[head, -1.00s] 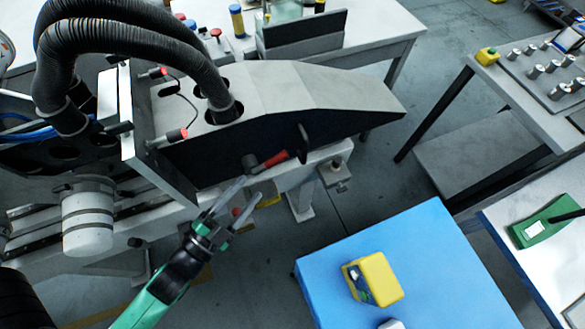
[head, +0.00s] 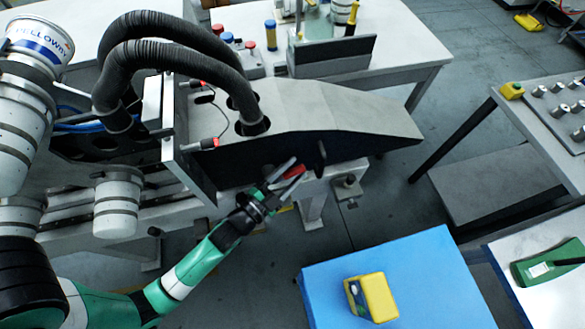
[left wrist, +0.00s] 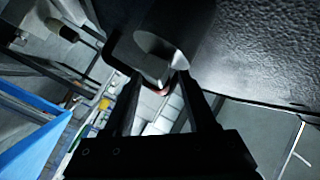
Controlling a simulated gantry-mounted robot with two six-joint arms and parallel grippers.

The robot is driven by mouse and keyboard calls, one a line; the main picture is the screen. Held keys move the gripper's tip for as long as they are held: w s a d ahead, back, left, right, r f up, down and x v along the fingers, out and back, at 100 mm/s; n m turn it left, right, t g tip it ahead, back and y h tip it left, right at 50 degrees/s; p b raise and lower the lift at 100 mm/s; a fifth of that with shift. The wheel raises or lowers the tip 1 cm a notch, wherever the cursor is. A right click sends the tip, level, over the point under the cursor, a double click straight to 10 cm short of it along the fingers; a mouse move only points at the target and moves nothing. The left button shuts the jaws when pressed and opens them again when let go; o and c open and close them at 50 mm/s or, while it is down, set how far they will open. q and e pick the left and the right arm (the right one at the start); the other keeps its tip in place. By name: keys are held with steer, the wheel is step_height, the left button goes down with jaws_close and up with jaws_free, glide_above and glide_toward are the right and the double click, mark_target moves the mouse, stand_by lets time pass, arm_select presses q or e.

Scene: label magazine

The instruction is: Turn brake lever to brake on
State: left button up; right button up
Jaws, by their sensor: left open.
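The brake lever (head: 293,172) has a red handle and sits low on the dark side panel of the grey machine (head: 330,110). My left gripper (head: 296,173) is open at the lever, with one finger on each side of the red handle in the head view. In the left wrist view, the grey lever hub (left wrist: 175,30) is at the top. The lever's arm (left wrist: 150,62) and a small reddish part show between my open fingers (left wrist: 165,95). Whether the fingers touch the lever I cannot tell. My right gripper is not in view.
A blue-topped table (head: 400,270) with a yellow box (head: 375,297) stands at the front. Two ribbed black hoses (head: 165,30) arch into the machine's top. A dark fin (head: 320,155) stands out from the panel just right of the lever. Grey floor lies open between the tables.

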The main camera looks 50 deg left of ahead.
arm_select(q)
jaws_close()
stand_by(0.3)
stand_by(1.1)
